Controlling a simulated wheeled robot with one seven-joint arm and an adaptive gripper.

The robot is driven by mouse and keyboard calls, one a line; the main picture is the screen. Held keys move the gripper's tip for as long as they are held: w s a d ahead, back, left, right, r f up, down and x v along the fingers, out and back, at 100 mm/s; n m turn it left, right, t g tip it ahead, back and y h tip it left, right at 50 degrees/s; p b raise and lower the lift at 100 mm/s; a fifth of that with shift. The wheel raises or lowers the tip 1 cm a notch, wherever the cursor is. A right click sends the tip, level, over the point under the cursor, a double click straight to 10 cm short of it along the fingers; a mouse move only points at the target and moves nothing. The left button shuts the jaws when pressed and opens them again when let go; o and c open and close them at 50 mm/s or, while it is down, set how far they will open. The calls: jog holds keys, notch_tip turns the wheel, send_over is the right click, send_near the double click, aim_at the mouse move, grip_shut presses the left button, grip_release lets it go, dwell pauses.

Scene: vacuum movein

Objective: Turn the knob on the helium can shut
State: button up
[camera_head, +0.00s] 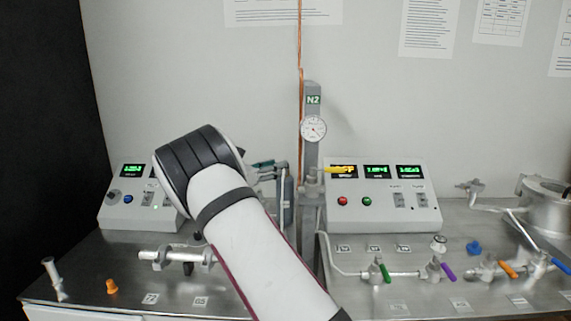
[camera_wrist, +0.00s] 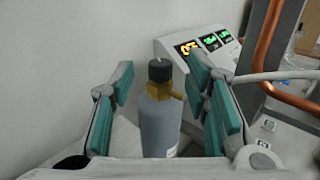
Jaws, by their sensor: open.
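The helium can shows in the wrist view as a grey cylinder (camera_wrist: 160,125) with a brass valve (camera_wrist: 158,91) and a black knob (camera_wrist: 160,70) on top. It stands upright between the two teal-padded fingers of my gripper (camera_wrist: 162,84). The fingers are open, with a gap on each side of the knob and valve. How far the knob lies ahead of the fingertips is hard to tell. In the head view my gripper (camera_head: 272,172) is partly hidden behind my arm, and I cannot make out the can there.
An N2 post (camera_head: 311,140) with a gauge and a copper pipe (camera_head: 300,40) rise beside my gripper. Display boxes stand left (camera_head: 130,212) and right (camera_head: 385,212). Coloured valves, including a green one (camera_head: 382,271), sit on the steel bench at right. A wall is behind.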

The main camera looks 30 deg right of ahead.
jog(key=shift+w+d, duration=0.15)
jog(key=shift+d, duration=1.05)
jog(key=shift+w+d, duration=0.15)
jog(key=shift+d, duration=1.05)
grip_shut()
